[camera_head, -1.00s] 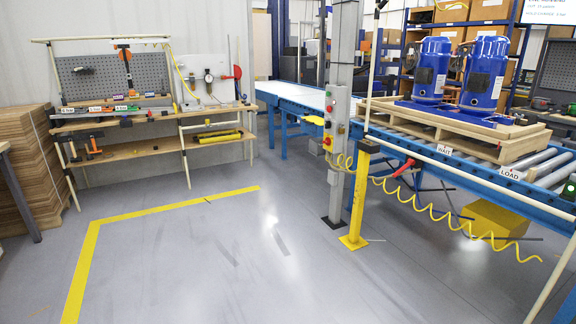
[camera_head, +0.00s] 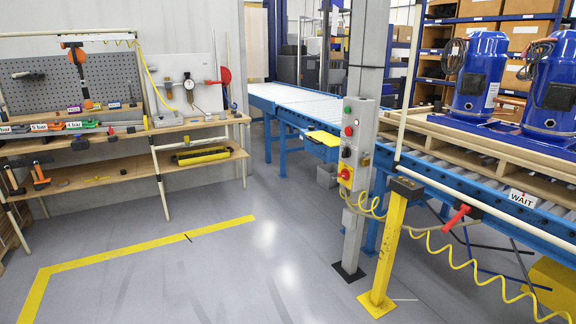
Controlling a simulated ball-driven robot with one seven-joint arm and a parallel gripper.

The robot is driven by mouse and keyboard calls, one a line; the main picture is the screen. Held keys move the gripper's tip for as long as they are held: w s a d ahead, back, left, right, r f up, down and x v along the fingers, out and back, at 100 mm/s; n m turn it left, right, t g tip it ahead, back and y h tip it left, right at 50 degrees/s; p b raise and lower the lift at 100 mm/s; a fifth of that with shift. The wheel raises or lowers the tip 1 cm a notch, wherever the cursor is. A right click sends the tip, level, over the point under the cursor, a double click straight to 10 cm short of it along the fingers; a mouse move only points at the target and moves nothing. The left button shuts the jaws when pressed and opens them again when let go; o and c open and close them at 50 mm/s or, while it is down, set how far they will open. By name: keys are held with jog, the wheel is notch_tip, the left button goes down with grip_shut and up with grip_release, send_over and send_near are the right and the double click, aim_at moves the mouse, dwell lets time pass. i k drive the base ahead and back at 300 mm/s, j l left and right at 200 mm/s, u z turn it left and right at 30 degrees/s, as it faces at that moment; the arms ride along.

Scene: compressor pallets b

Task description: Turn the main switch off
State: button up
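The main switch (camera_head: 344,174) is a red knob on a yellow plate. It sits at the bottom of a grey control box (camera_head: 358,140) fixed to a grey post (camera_head: 369,55). Above it on the box are a green button, a red button and a black selector knob. The handle's exact angle is too small to tell. Nothing touches the switch. My gripper is not in view.
A yellow post (camera_head: 390,245) with a coiled yellow hose stands right of the grey post. Behind runs a blue roller conveyor (camera_head: 480,190) carrying blue compressors (camera_head: 480,75) on a pallet. A workbench (camera_head: 125,175) is at left. The grey floor (camera_head: 230,275) in front is clear.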

aim_at(343, 175)
jog(key=i, duration=1.1)
jog(key=i+u, duration=0.1)
jog(key=i, duration=1.05)
jog(key=i+l, duration=0.2)
jog(key=i, duration=0.9)
